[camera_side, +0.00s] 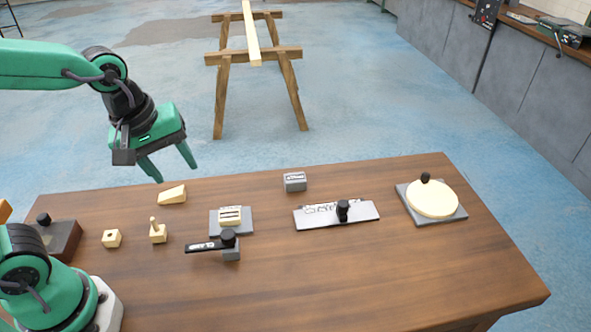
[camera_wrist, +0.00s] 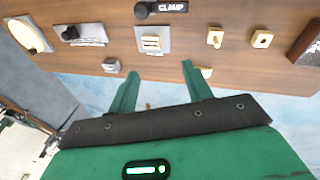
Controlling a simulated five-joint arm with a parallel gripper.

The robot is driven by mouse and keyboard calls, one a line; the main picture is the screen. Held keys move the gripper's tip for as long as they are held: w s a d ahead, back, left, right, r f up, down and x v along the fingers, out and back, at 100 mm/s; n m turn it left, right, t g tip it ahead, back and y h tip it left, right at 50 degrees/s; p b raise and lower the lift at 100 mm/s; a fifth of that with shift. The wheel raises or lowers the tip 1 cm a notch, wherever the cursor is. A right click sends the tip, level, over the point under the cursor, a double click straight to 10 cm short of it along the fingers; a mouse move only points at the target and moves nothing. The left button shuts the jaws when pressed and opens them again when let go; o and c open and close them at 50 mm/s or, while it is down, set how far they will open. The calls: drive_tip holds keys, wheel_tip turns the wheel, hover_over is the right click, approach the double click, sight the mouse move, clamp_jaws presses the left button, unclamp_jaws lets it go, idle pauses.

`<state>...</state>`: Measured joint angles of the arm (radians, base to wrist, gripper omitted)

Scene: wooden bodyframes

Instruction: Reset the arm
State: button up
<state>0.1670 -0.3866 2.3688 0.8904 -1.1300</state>
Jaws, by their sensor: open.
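My gripper (camera_side: 173,170) hangs in the air past the table's far left edge, with its two green fingers spread apart and nothing between them. In the wrist view my gripper (camera_wrist: 158,72) also shows open and empty, pointing toward the table. In the wrist view the wedge (camera_wrist: 207,72) is partly hidden behind the right finger.
The wooden table (camera_side: 370,270) holds a grey block (camera_side: 295,182), a cream slotted block (camera_side: 230,215), a black clamp (camera_side: 212,244), a knobbed plate (camera_side: 320,215), a cream disc (camera_side: 432,198), a pegged block (camera_side: 158,233), a holed block (camera_side: 112,238) and a dark box (camera_side: 62,240). The front is clear.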

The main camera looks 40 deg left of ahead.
drive_tip(key=s+a+r+m+t, duration=0.2)
drive_tip(key=s+a+r+m, duration=0.1)
drive_tip(key=m, duration=0.8)
drive_tip(key=shift+s+a+r+t+y, duration=0.3)
drive_tip(key=shift+s+a, duration=0.5)
drive_tip(key=shift+s, duration=0.1)
